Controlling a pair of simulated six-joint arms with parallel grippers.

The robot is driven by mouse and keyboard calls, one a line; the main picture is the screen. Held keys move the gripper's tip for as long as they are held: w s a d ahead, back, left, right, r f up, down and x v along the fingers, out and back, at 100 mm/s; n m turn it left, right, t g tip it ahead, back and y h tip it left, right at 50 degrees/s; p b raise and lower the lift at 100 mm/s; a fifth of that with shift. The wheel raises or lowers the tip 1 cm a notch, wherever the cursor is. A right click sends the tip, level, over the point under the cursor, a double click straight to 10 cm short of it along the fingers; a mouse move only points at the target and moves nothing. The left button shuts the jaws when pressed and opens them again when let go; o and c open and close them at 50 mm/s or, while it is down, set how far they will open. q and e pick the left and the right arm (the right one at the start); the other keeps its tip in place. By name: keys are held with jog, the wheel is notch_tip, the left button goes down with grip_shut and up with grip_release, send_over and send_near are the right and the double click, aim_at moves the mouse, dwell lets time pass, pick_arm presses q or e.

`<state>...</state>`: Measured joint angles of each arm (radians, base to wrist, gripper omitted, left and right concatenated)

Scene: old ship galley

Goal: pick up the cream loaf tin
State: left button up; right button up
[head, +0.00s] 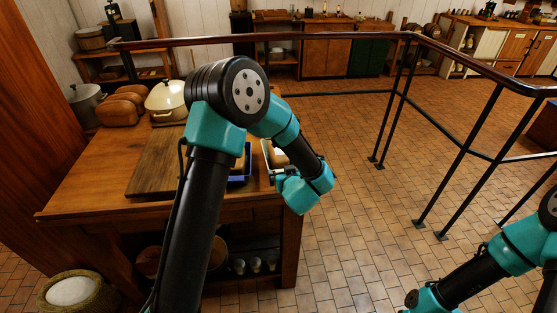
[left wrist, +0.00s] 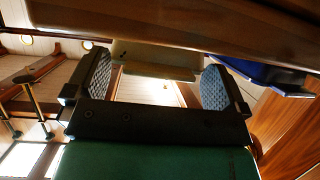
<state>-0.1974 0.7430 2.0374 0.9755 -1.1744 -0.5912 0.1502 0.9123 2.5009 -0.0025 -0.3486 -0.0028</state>
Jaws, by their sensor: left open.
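The cream loaf tin (head: 265,152) stands at the right edge of the wooden table, with something brown in it. My left forearm and wrist hide much of it in the head view. In the left wrist view, a cream surface (left wrist: 155,57), likely this tin, shows between and beyond my left fingertips. My left gripper (left wrist: 157,82) is open, with its two grey ribbed pads apart and nothing clearly between them. Whether a pad touches the tin cannot be told. My right arm shows at the lower right of the head view, but its fingers are out of frame.
A blue tin (head: 238,180) stands just left of the cream one; it also shows in the left wrist view (left wrist: 262,72). A cutting board (head: 155,165), brown loaves (head: 118,110) and a cream lidded pot (head: 166,98) are on the table (head: 85,190). A railing (head: 350,36) runs behind.

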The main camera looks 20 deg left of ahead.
pick_arm(q)
jog(key=c, duration=1.1)
jog(key=shift+o, duration=0.2)
jog(key=shift+r, duration=0.15)
jog(key=s+a+v, duration=0.1)
jog(key=v, duration=0.7)
jog(key=s+a+f+v, duration=0.1)
jog(key=v, duration=0.7)
jog(key=shift+s+a, duration=0.35)
jog(key=shift+f, duration=0.1)
